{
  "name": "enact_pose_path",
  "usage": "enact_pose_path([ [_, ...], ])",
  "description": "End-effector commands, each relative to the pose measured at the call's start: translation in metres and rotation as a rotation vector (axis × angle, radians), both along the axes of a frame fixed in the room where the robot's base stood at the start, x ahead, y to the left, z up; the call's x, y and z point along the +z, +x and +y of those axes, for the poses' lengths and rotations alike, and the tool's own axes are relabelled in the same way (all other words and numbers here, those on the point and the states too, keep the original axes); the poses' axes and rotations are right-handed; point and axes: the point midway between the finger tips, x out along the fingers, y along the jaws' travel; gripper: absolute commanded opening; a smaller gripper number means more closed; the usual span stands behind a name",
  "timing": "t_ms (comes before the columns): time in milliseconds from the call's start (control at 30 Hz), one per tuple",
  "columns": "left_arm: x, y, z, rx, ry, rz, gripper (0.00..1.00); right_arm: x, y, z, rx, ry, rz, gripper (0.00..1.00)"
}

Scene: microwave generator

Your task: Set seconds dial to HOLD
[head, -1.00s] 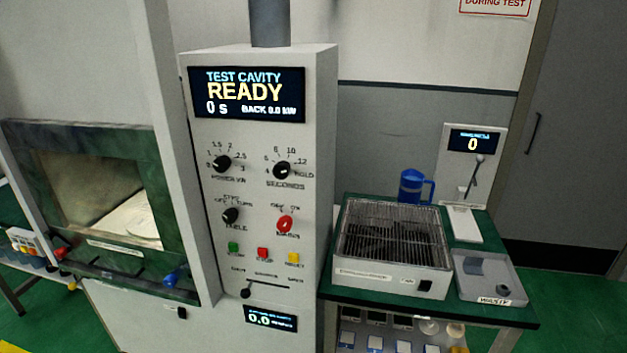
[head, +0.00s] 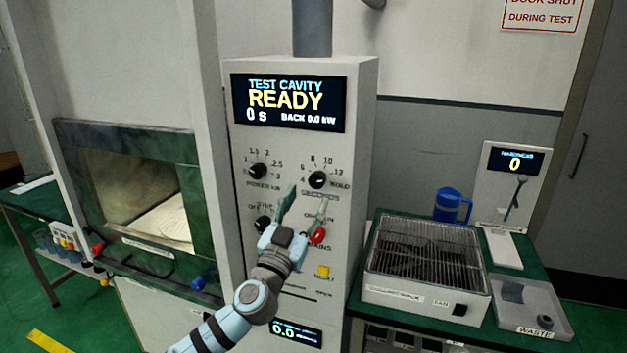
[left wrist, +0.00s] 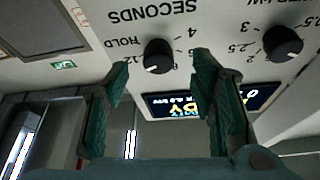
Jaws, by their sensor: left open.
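The seconds dial (head: 318,179) is a black round knob at the upper right of the panel's controls, with numbers around it and HOLD at its right. It shows upside down in the left wrist view (left wrist: 158,54), with a light mark on its lower edge; I cannot tell the exact setting. My left gripper (head: 306,200) is open and empty, just below and in front of this dial in the head view. In the left wrist view, its green fingers (left wrist: 158,72) frame the dial, apparently without touching it. My right gripper is not in view.
The power dial (head: 257,171) is left of the seconds dial. The display (head: 289,103) reads READY, 0 s. A bench with a grille box (head: 395,300) stands at right.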

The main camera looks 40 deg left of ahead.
Motion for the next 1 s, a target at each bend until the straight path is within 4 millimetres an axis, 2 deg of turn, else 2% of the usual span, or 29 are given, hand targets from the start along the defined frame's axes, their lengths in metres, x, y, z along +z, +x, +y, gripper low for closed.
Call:
enact_pose_path([
  [33, 0.011, 0.011, 0.004, 0.003, -0.004, -0.001, 0.51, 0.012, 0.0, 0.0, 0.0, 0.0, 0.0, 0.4],
  [200, 0.018, 0.036, 0.011, 0.002, -0.001, 0.0, 0.51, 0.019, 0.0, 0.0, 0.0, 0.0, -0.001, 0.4],
  [533, 0.017, 0.043, 0.012, 0.0, 0.001, 0.003, 0.51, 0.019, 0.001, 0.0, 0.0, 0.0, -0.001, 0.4],
  [833, 0.017, 0.042, 0.012, 0.0, 0.001, 0.003, 0.05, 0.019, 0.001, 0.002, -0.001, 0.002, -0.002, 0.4],
  [1000, 0.017, 0.042, 0.012, 0.0, 0.007, 0.004, 0.03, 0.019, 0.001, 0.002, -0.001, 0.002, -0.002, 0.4],
])
